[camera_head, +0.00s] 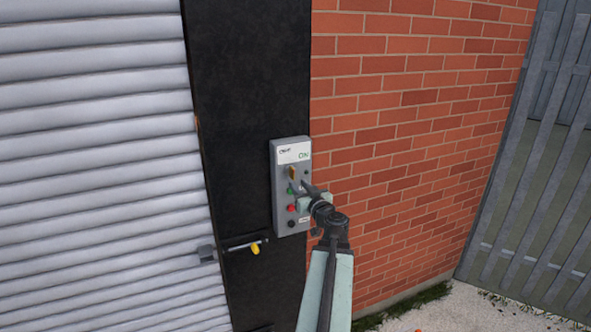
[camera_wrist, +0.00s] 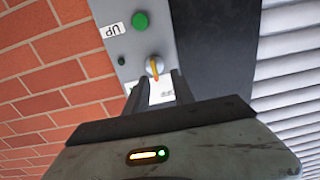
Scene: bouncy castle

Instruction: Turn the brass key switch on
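A grey control box (camera_head: 283,215) is fixed upright on a black post. The brass key switch (camera_head: 292,173) sits in its upper part, below a white label with green "ON" lettering (camera_head: 303,155). In the wrist view, which looks upside down, the key switch (camera_wrist: 154,66) shows as a round silver collar with a brass-orange key. My gripper (camera_head: 302,186) reaches the box from the lower right. In the wrist view my gripper (camera_wrist: 158,78) has its two fingers apart, with the key near and between the tips. I cannot tell whether they touch it.
Green (camera_head: 291,190), red (camera_head: 291,208) and black (camera_head: 291,224) buttons line the box below the key. A grey roller shutter (camera_head: 100,130) with a yellow-ended latch bar (camera_head: 245,245) is left. A brick wall (camera_head: 400,130) and metal gate (camera_head: 525,150) are right.

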